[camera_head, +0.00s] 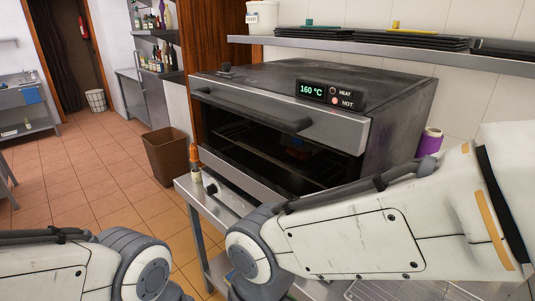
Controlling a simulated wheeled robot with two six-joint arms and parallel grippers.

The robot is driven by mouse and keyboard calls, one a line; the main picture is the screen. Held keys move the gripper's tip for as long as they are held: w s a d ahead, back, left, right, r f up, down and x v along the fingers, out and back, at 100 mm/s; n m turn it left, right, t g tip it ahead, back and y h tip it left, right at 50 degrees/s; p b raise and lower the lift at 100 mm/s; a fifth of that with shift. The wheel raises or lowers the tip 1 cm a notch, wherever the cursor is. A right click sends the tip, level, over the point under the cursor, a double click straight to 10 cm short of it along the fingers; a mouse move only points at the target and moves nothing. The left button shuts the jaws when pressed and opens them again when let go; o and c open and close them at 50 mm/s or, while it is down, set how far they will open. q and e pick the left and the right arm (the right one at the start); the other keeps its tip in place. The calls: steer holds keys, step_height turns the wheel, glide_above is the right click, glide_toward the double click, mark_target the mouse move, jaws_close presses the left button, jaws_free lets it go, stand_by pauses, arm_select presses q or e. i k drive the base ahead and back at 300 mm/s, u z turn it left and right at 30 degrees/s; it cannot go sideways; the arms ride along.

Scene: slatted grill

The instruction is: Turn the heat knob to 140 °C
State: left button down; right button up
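A grey oven (400,108) with a long dark handle bar stands on a metal table. Its green display (311,89) reads 160 °C, beside small lamps labelled HEAT and HOT; the HOT lamp (334,101) looks reddish. My two white arms come in from the lower left and lower right. Both grippers are outside the picture, and my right arm hides part of the oven's lower front.
The metal table (187,188) carries an orange-capped bottle (195,165) at its left corner. A shelf (300,40) with dark trays runs above the oven. A purple roll (430,142) stands at the right. A brown bin (167,156) is on the otherwise open tiled floor at left.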

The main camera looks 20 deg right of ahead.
mark_target(212, 189)
steer(key=u, duration=0.7)
steer(key=i, duration=0.9)
steer(key=u, duration=0.15)
